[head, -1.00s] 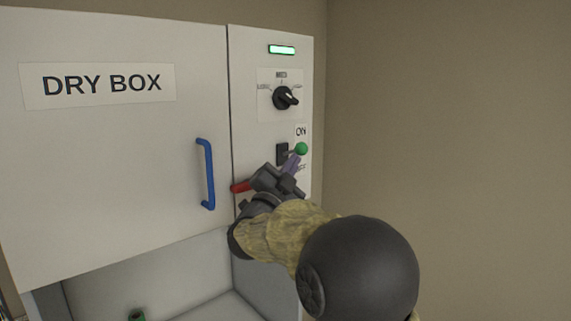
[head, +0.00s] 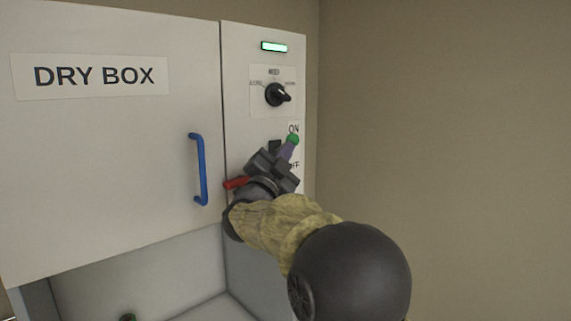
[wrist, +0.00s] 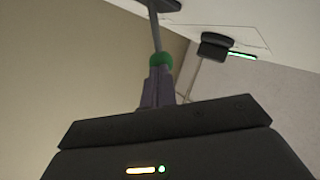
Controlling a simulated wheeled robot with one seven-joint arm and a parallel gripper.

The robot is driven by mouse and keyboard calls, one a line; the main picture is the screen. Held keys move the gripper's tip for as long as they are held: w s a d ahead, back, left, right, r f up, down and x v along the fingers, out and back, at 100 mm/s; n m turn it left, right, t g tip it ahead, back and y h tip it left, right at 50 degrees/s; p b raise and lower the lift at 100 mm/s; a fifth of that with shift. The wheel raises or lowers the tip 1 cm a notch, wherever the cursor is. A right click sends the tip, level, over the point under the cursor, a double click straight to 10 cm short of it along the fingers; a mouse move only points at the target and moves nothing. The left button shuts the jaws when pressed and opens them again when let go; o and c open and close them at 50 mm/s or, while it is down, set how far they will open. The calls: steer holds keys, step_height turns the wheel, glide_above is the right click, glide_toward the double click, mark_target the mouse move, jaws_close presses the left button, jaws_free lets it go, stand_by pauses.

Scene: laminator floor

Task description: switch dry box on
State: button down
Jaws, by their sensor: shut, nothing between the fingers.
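The dry box (head: 110,175) is a white cabinet with a narrow control panel on its right side. Its switch is a lever with a green ball tip (head: 293,139), beside the ON label (head: 293,128) and above the partly hidden OFF label. In the wrist view the lever's grey rod (wrist: 155,32) runs from the panel to the green ball (wrist: 160,60). My gripper (head: 287,150) is shut, with its purple fingertips (wrist: 158,82) right at the green ball. I cannot tell whether they touch it. My gripper hides most of the lever's black base in the head view.
A black rotary knob (head: 277,95) sits above the lever, under a lit green indicator (head: 274,46). A blue door handle (head: 199,169) and a red bar (head: 236,183) are to the left. Bare wall and free room lie right of the cabinet.

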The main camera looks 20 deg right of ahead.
steer(key=shift+s+r, duration=0.15)
steer(key=shift+r, duration=0.6)
steer(key=shift+a, duration=0.1)
steer(key=shift+f+h, duration=0.1)
steer(key=shift+h, duration=0.2)
steer(key=b+v, duration=0.9)
steer(key=v, duration=0.5)
steer(key=shift+s, duration=0.3)
steer(key=shift+y, duration=0.4)
